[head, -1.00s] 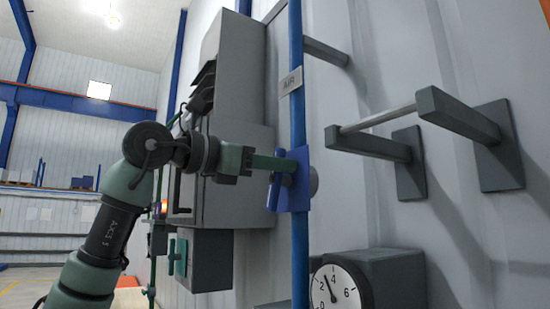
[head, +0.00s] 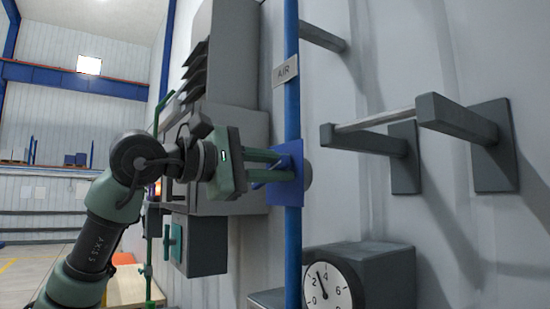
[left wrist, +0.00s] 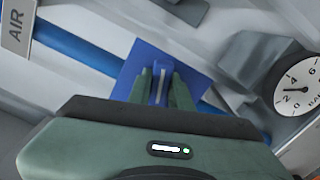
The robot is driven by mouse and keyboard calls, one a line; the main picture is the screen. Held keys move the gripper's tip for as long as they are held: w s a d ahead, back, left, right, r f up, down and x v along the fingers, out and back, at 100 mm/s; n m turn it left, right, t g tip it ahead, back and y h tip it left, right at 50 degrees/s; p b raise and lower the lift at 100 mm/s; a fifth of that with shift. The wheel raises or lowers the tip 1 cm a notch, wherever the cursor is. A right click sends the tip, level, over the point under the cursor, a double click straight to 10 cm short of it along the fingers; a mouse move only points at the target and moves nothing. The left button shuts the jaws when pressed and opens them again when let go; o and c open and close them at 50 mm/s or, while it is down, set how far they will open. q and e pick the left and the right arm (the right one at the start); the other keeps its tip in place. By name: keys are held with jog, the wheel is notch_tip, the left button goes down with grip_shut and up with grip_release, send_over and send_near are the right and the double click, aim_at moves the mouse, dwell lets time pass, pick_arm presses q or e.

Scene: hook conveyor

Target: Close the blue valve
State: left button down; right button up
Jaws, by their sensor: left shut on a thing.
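The blue valve (head: 287,189) sits on a vertical blue pipe (head: 293,245) with a grey AIR sign (head: 286,70) above it. My left gripper (head: 274,167) reaches in from the left, its green fingers shut on the valve's blue handle. In the left wrist view, the thin handle (left wrist: 161,84) lies between the two fingers (left wrist: 160,92), in front of the blue square plate (left wrist: 198,80). The fingers hide part of the handle. My right gripper is not in view.
A round gauge (head: 332,289) on a grey box is at the lower right, its needle near 2. Grey wall brackets with a bar (head: 372,120) stick out at the right. Grey cabinets (head: 235,150) stand behind my left arm.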

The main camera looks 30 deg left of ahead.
pick_arm(q)
jog(key=shift+f+m+p, duration=0.2)
jog(key=shift+f+m, duration=0.05)
jog(key=shift+m, duration=0.7)
jog(key=shift+f+m+p, duration=0.2)
jog(key=shift+m, duration=0.75)
jog(key=c, duration=1.3)
grip_release()
jog(key=shift+d, duration=0.1)
jog(key=shift+w+f, duration=0.1)
jog(key=shift+w, duration=0.05)
jog(key=b+v, duration=0.2)
jog(key=v, duration=0.6)
jog(key=shift+b, duration=0.4)
